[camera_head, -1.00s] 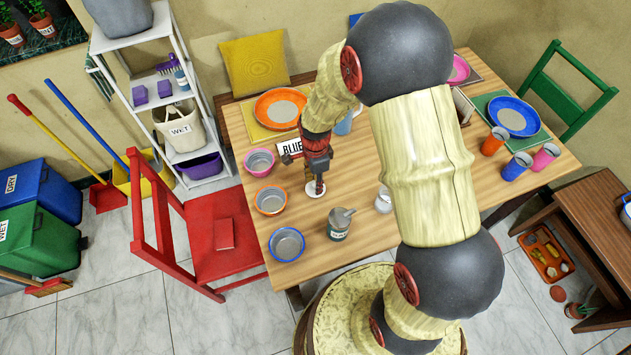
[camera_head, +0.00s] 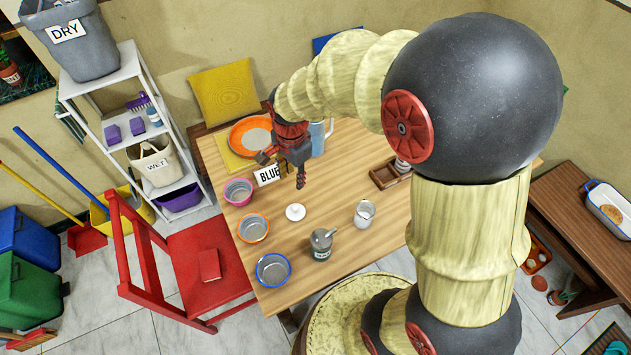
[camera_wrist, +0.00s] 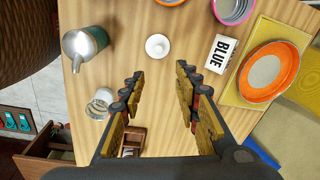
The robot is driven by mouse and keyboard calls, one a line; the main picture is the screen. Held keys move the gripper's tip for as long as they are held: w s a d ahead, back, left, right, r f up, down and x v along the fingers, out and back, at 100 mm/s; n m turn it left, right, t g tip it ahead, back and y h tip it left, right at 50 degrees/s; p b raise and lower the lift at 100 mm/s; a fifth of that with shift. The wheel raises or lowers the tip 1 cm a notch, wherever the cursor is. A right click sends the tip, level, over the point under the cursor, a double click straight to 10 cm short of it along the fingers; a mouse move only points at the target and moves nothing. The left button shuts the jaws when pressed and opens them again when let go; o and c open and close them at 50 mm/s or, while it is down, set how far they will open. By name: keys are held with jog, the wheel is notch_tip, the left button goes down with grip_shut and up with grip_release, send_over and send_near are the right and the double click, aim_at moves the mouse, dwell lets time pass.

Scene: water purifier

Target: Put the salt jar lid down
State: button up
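The white round salt jar lid (camera_head: 295,212) lies flat on the wooden table, and its knob faces up in the wrist view (camera_wrist: 157,46). My gripper (camera_wrist: 160,84) is open and empty, with its two fingers apart and the lid beyond their tips. In the head view my gripper (camera_head: 300,180) is above the table, clear of the lid. An uncovered glass jar (camera_head: 365,214), which looks like the salt jar, stands to the right of the lid. It also shows in the wrist view (camera_wrist: 98,104).
Pink (camera_head: 238,192), orange (camera_head: 252,229) and blue (camera_head: 273,269) bowls line the left edge. A BLUE sign (camera_head: 267,176) and orange plate (camera_head: 251,135) are behind. Bare table surrounds the lid.

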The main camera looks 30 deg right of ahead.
jog(key=s+r+n+t, duration=0.4)
jog(key=s+r+n, duration=1.1)
jog(key=s+r, duration=0.2)
notch_tip(320, 180, up, 2)
jog(key=shift+r+t, duration=0.25)
jog(key=shift+t, duration=0.05)
jog(key=shift+s, duration=0.1)
